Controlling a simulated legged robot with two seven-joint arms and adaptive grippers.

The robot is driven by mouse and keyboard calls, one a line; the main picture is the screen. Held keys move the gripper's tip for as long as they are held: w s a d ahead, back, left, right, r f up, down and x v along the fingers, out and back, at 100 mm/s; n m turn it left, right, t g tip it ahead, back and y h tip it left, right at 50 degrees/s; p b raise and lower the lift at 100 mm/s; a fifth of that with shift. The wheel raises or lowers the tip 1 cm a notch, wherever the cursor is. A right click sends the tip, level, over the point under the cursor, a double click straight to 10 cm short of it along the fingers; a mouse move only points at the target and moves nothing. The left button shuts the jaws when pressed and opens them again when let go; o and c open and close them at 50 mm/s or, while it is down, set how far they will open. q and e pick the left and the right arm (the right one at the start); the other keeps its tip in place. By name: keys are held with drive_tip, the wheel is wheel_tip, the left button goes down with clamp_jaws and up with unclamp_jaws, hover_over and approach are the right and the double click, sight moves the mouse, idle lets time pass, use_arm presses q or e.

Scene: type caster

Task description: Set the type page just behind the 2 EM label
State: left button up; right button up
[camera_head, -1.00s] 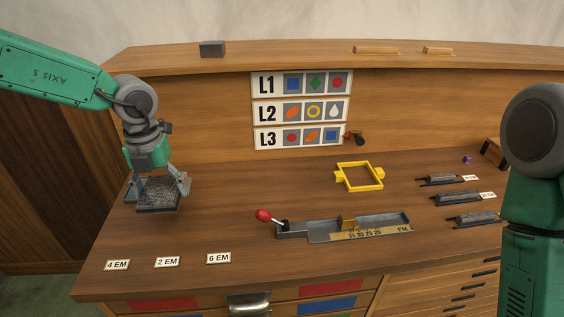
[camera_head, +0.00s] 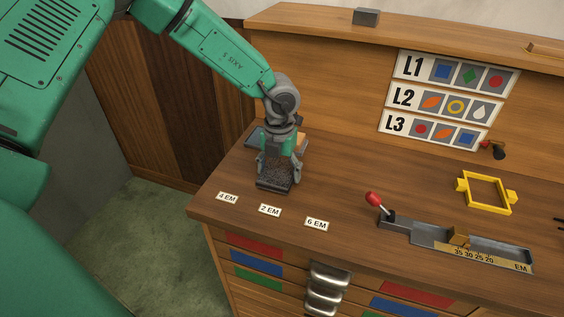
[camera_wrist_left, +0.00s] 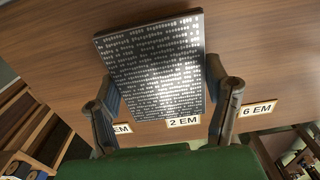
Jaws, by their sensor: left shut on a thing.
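My left gripper (camera_head: 279,173) is shut on the type page (camera_head: 273,184), a dark block with rows of raised letters on top. The page is level, at or just above the bench, directly behind the white 2 EM label (camera_head: 270,210); I cannot tell whether it touches the wood. In the left wrist view the page (camera_wrist_left: 155,62) lies between both fingers, and the 2 EM label (camera_wrist_left: 183,121) shows at its near edge. The 4 EM label (camera_head: 227,198) is left and the 6 EM label (camera_head: 317,224) right. My right gripper is not in view.
A grey composing stick (camera_head: 410,229) with a red-knobbed lever and a yellow frame (camera_head: 486,193) lie to the right. A flat grey-blue thing (camera_head: 258,138) is partly hidden behind my left gripper. The bench's front edge runs close before the labels.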

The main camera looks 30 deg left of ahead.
sight(284, 173)
use_arm(q)
drive_tip(key=shift+w+d+f, duration=0.1)
drive_tip(key=shift+w+f, duration=0.05)
drive_tip(key=shift+f, duration=0.3)
drive_tip(key=shift+d, duration=0.25)
drive_tip(key=shift+d+r, duration=0.15)
drive_tip(key=shift+d, duration=0.8)
drive_tip(key=o, duration=1.7)
drive_tip(key=shift+a, duration=0.1)
drive_tip(key=shift+a+f, duration=0.35)
drive_tip(key=shift+a, duration=0.55)
drive_tip(key=shift+d+r, duration=0.1)
drive_tip(key=shift+d, duration=0.4)
drive_tip(key=shift+d+r, duration=0.15)
drive_tip(key=shift+d, duration=0.05)
wheel_tip(284, 173, up, 12)
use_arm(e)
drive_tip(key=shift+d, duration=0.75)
use_arm(q)
drive_tip(key=shift+a, duration=0.1)
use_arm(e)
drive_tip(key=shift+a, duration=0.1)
